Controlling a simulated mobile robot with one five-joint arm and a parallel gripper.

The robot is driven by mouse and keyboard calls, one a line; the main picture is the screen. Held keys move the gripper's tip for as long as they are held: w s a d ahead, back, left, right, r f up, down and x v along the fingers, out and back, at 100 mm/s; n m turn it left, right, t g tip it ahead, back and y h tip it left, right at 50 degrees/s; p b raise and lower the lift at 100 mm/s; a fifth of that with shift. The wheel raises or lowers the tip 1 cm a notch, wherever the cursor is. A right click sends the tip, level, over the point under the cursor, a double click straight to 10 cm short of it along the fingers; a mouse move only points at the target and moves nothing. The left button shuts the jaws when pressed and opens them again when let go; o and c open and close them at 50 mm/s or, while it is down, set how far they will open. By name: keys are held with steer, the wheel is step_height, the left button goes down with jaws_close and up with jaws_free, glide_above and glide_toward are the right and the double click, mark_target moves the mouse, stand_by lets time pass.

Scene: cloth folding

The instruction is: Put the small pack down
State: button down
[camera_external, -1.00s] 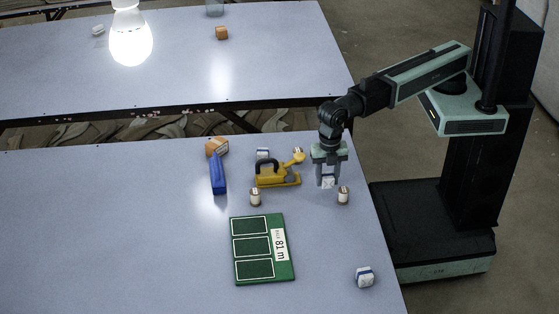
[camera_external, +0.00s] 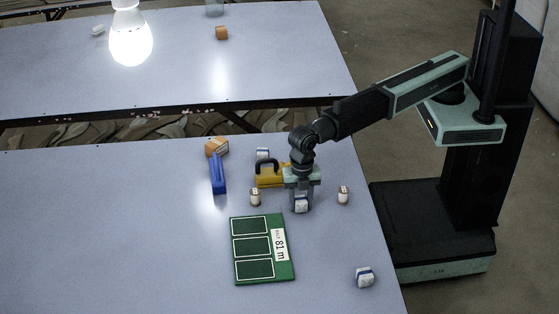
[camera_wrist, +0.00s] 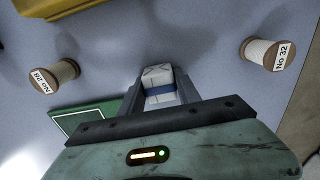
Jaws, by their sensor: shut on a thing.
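My gripper (camera_external: 301,201) is shut on a small white pack (camera_external: 301,206) with a blue band. The pack also shows between the fingers in the wrist view (camera_wrist: 159,86). The gripper points down, just beyond the upper right corner of the green board (camera_external: 262,250), between two spools. I cannot tell whether the pack touches the table.
Spools stand left (camera_external: 255,197) and right (camera_external: 343,195) of my gripper. A yellow object with a black handle (camera_external: 268,176) is behind it. A blue object (camera_external: 217,174), an orange box (camera_external: 216,147) and a white-blue pack (camera_external: 262,154) lie beyond. Another pack (camera_external: 364,277) lies front right.

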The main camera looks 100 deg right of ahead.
mark_target(300, 198)
steer(key=shift+f, duration=0.15)
steer(key=c, duration=0.9)
jaws_free()
steer(key=shift+o, duration=0.2)
step_height(300, 198, up, 8)
steer(key=p, duration=0.7)
steer(key=shift+w+d+p, duration=0.1)
steer(key=shift+p, duration=0.3)
steer(key=shift+o, duration=1.4)
